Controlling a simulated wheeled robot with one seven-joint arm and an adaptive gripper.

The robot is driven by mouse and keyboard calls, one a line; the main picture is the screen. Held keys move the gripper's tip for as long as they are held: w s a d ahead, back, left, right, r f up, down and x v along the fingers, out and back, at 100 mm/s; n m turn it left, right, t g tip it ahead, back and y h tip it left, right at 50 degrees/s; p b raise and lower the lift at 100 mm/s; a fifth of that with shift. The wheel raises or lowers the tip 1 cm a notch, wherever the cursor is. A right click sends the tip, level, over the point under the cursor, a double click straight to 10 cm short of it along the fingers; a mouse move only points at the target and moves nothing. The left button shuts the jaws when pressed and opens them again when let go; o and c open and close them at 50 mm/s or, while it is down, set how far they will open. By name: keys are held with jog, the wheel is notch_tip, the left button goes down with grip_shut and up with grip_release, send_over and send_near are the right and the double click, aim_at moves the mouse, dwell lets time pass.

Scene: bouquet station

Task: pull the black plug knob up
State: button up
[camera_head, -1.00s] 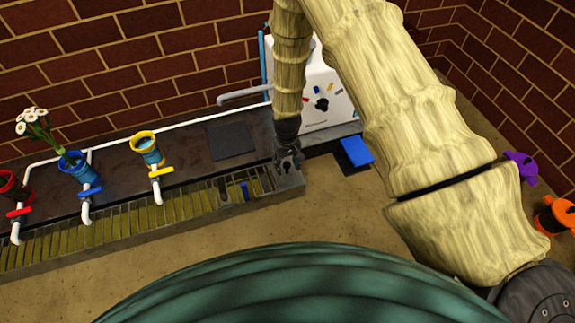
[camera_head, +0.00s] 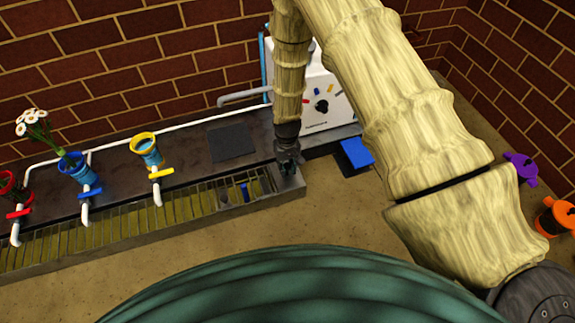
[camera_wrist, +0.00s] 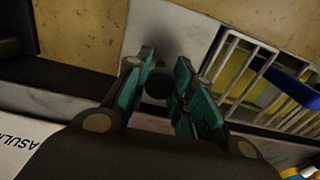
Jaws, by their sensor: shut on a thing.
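The black plug knob (camera_wrist: 158,86) shows in the wrist view as a dark round thing between the two teal-padded fingers. It is over the grey end block (camera_wrist: 176,30) of the trough. My gripper (camera_wrist: 160,80) is shut on it and points down. In the head view my gripper (camera_head: 288,168) is at the right end of the grated trough (camera_head: 150,216). The knob is hidden there by the fingers. I cannot tell whether the plug stands clear of its hole.
A blue lever (camera_head: 245,192) lies at the grate, left of my gripper. A white box (camera_head: 325,85) with a black dial stands behind. A blue pad (camera_head: 356,152) lies to the right. Yellow (camera_head: 147,148), blue (camera_head: 75,167) and red (camera_head: 10,188) pots stand left.

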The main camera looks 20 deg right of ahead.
aim_at(287, 166)
jog(key=shift+r+p, duration=1.45)
jog(key=shift+r, duration=0.15)
jog(key=o, duration=0.9)
jog(key=shift+f, duration=0.1)
notch_tip(287, 166, up, 9)
jog(key=p, duration=0.7)
